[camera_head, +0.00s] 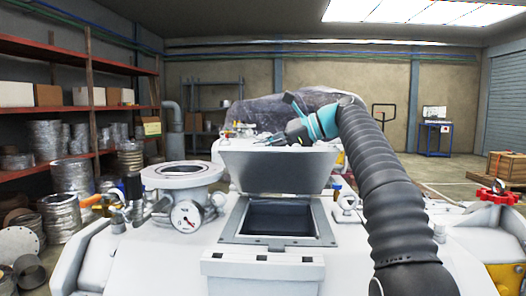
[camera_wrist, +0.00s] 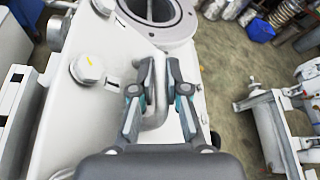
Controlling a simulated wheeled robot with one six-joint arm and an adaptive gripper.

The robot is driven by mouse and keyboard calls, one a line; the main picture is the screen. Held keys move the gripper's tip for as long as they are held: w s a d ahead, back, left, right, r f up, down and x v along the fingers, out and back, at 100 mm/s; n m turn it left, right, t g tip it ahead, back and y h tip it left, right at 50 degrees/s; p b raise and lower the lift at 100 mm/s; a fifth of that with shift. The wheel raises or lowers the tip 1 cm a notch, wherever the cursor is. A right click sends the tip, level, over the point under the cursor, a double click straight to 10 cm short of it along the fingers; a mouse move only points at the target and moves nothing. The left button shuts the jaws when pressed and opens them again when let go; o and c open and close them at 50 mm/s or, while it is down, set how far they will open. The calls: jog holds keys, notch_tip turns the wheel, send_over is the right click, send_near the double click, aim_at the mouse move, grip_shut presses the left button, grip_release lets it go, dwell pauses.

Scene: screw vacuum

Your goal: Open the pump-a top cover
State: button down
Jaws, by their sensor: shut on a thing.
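The pump-a top cover (camera_head: 277,172) is a grey plate raised steeply behind a dark rectangular opening (camera_head: 280,219) in the white pump body (camera_head: 250,268). My gripper (camera_head: 272,139) is at the cover's upper edge in the head view, with my arm reaching in from the right. In the wrist view my gripper (camera_wrist: 156,84) has its two dark fingers on either side of a grey bent-bar handle (camera_wrist: 157,103), shut on it. The fingers hide part of the handle. The head view is too small to show the grip clearly.
A round flanged port (camera_head: 182,172) and a pressure gauge (camera_head: 186,215) stand left of the opening. A lifting eye (camera_head: 347,203) is at its right, and a red valve wheel (camera_head: 497,192) stands farther right. Shelves (camera_head: 80,105) line the left wall. Floor is open at the back right.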

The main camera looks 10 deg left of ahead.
jog(key=shift+w+r, duration=0.15)
dwell(0.5)
jog(key=c, duration=1.5)
grip_release()
jog(key=shift+a, duration=0.1)
jog(key=shift+o, duration=0.2)
jog(key=shift+v, duration=1.55)
jog(key=d, duration=1.2)
jog(key=shift+s, duration=0.2)
